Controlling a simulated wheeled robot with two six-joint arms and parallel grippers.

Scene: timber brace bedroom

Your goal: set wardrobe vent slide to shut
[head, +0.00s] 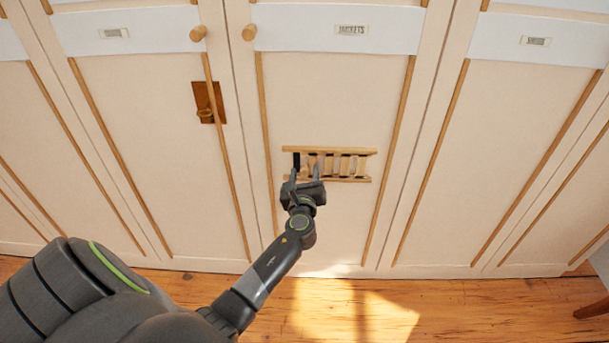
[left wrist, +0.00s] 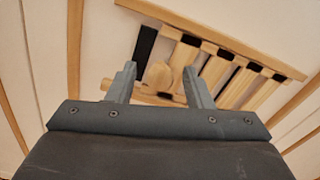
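The wardrobe vent is a pale wooden louvre panel (head: 345,151) low on the door marked JACKETS. In the left wrist view the vent (left wrist: 264,91) has upright wooden slats with thin dark gaps between them, and a wider dark gap at its left end. A rounded wooden knob (left wrist: 159,74) shows near that left end. My left gripper (head: 306,169) is at the vent's left part. Its two fingers (left wrist: 160,82) are apart, with the knob seen between them. I cannot tell whether either finger touches it. My right gripper is in neither view.
A brass ring latch (head: 207,103) is on the door to the left. Round wooden knobs (head: 249,33) sit higher up. Thin wooden strips run down the doors. The wooden floor (head: 350,310) below is clear, with a dark wooden piece (head: 592,309) at far right.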

